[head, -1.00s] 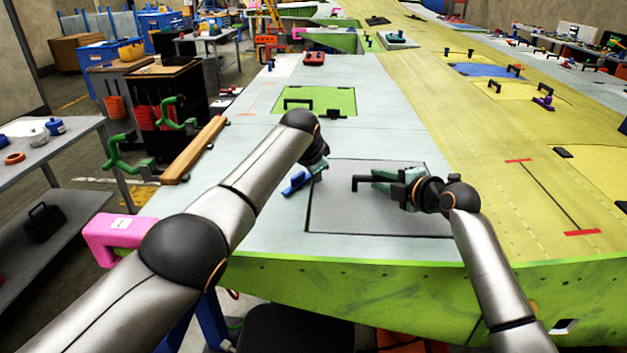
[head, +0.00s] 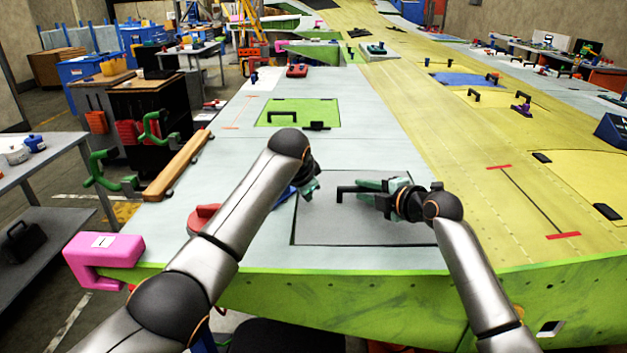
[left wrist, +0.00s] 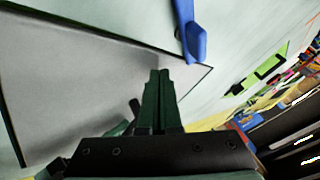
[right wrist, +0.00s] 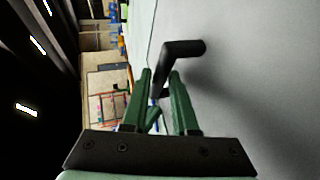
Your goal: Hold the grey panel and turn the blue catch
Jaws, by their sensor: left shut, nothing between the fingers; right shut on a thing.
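The grey panel (head: 350,228) lies flat in the wing skin with a dark seam around it. My right gripper (head: 367,189) is shut on the panel's black handle (head: 346,191); the right wrist view shows the handle (right wrist: 183,50) running between the fingers (right wrist: 160,85). The blue catch (left wrist: 194,38) lies at the panel's edge near one corner; in the head view (head: 284,194) my left arm mostly hides it. I cannot tell how far it overlaps the panel. My left gripper (head: 310,188) is shut and empty; its fingertips (left wrist: 160,75) point over the panel, apart from the catch.
A green panel (head: 285,110) with a black handle lies farther up the wing. A pink clamp-like block (head: 105,248) sits at the near left corner. A red object (head: 203,216) lies behind my left arm. A wooden bar (head: 180,165) lines the left edge. The yellow skin to the right is open.

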